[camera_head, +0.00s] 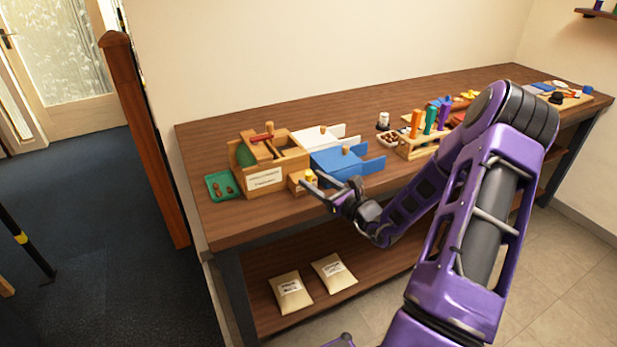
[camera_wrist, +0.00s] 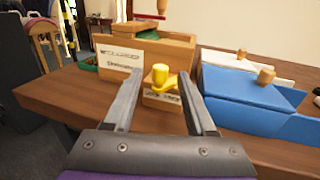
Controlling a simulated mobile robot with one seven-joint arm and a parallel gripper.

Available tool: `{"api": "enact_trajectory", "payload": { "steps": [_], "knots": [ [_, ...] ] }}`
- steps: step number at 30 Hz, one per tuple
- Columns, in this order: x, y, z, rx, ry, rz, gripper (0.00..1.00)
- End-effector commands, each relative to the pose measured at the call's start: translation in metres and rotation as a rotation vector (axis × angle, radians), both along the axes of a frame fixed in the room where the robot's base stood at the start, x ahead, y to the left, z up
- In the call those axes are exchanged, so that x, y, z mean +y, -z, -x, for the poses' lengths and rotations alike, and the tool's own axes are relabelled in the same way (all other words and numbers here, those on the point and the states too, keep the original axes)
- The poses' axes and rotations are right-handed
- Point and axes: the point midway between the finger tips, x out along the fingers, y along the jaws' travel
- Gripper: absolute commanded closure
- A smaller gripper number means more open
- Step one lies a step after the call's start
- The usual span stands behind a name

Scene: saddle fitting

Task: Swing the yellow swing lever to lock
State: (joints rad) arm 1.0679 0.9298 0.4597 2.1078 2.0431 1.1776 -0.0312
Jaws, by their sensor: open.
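The yellow swing lever (camera_wrist: 163,80) stands on a small wooden block (camera_wrist: 160,100) in the wrist view, with an upright knob and a short arm that points toward the right. In the head view the lever (camera_head: 309,175) shows small on its block (camera_head: 296,183) at the bench's front edge. My gripper (camera_wrist: 163,78) is open and empty, its two fingers to the left and right of the lever. No contact between fingers and lever can be made out. The block's label is partly visible and too small to read.
A labelled wooden box (camera_head: 263,177) stands behind the block, with a green tray (camera_head: 221,187) to its left. A blue box (camera_head: 343,163) with a wooden knob lies close on the right. Tool handles (camera_head: 430,121) stand farther right. The bench's front edge is near.

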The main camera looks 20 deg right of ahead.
Motion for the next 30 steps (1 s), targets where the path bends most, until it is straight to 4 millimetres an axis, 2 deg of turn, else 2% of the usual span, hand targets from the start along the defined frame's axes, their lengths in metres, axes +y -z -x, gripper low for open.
{"api": "enact_trajectory", "payload": {
  "steps": [3,6,17,26,30],
  "knots": [
    [0.005,0.001,-0.015,0.0,-0.001,0.0,0.44],
    [0.007,0.0,-0.022,0.0,-0.001,0.0,0.44],
    [0.008,0.0,-0.026,0.0,0.0,0.0,0.46],
    [0.008,0.0,-0.026,0.0,0.0,0.0,1.0],
    [0.008,0.0,-0.026,0.0,0.0,0.0,1.0]
  ]
}}
